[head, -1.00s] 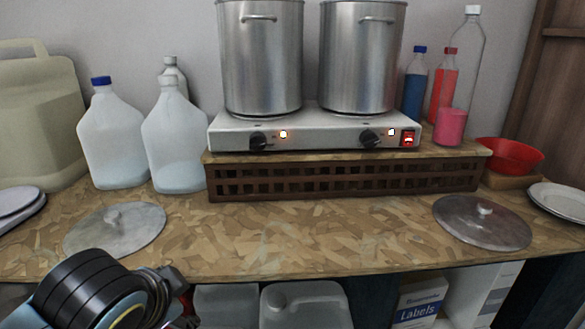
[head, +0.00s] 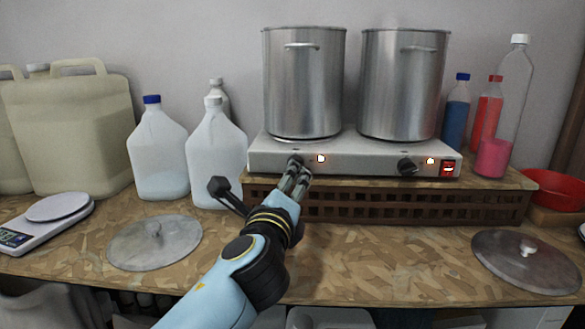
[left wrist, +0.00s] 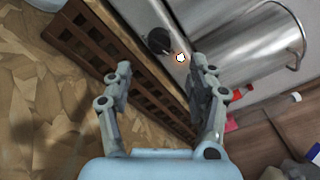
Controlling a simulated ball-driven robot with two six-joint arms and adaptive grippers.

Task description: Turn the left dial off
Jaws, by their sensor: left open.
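The left dial (head: 295,162) is a black knob on the front of the silver hot plate (head: 350,160). An orange-white light (head: 321,158) glows beside it. My left gripper (head: 299,172) is at the hot plate's front, close to the left dial and partly over it. In the left wrist view, the left dial (left wrist: 159,41) lies beyond the fingertips of my open, empty left gripper (left wrist: 160,75). I cannot tell whether a finger touches it. The right dial (head: 407,166) also has a lit light (head: 430,161). My right gripper is not in view.
Two steel pots (head: 303,85) (head: 400,85) stand on the hot plate, which rests on a slatted wooden riser (head: 400,205). A red lit switch (head: 448,168) is at its right end. White jugs (head: 217,150) stand left. Pot lids (head: 155,243) (head: 526,262) lie on the counter.

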